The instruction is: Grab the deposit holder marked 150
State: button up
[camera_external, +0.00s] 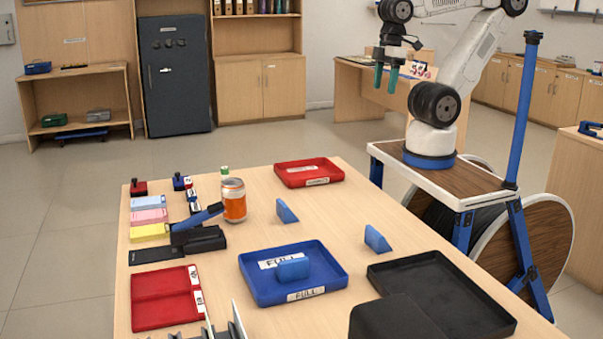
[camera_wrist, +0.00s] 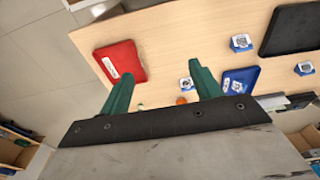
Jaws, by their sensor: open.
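Three blue wedge-shaped holders show in the external view. One (camera_external: 287,211) stands left of centre on the counter, one (camera_external: 377,239) stands further right, and one (camera_external: 292,268) is in the blue tray (camera_external: 255,292). No number on them is readable there. In the wrist view, small blue holders with white labels stand at the middle (camera_wrist: 186,83), upper right (camera_wrist: 241,42) and right (camera_wrist: 304,68); their marks are too small to read. My gripper (camera_external: 385,80), with green fingers, is open and empty, high beyond the counter's far edge. It also shows in the wrist view (camera_wrist: 160,68).
A red tray (camera_external: 309,173) is at the counter's far edge, and a black tray (camera_external: 470,300) at its right. Bare wood surrounds the two holders outside the tray.

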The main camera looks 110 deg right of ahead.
jog(key=shift+c, duration=0.4)
jog(key=m+g+y, duration=0.7)
jog(key=m+y, duration=0.4)
jog(key=m, duration=0.4)
send_near(369, 227)
jog(key=s, duration=0.2)
jog(key=s+a+f, duration=0.1)
jog(key=s, duration=0.4)
jog(key=shift+s+a+f, duration=0.15)
jog(key=shift+s+f, duration=0.1)
jog(key=shift+s, duration=0.15)
jog(key=w+m, duration=0.1)
jog(key=w+a+m+t, duration=0.1)
jog(key=w, duration=0.1)
jog(key=w+m+t+y, duration=0.1)
jog(key=m, duration=0.1)
jog(key=shift+w+a+f, duration=0.25)
jog(key=shift+a+f, duration=0.1)
jog(key=shift+f, duration=0.05)
jog(key=shift+a+f+t, duration=0.1)
jog(key=shift+a+t, duration=0.1)
jog(key=shift+t, duration=0.1)
jog(key=x, duration=0.7)
jog(key=shift+w+a, duration=0.15)
jog(key=shift+a, duration=0.15)
